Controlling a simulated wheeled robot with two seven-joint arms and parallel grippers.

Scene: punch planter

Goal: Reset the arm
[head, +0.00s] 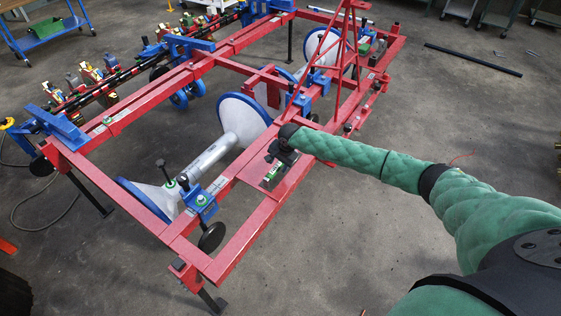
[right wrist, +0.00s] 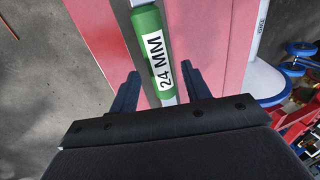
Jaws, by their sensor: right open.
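My right arm reaches in from the right in the head view. Its gripper (head: 275,162) is over the near red beam (head: 240,240) of the planter frame. The green part is on a thin metal piece above the red surface. I cannot tell whether the fingers touch it. My left gripper is not in view.
The red planter frame carries white cone-shaped discs with blue rims (head: 244,115), a grey roller (head: 212,155) and blue brackets (head: 198,203). A red lattice tower (head: 330,60) rises behind the gripper. A blue cart (head: 45,35) stands back left.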

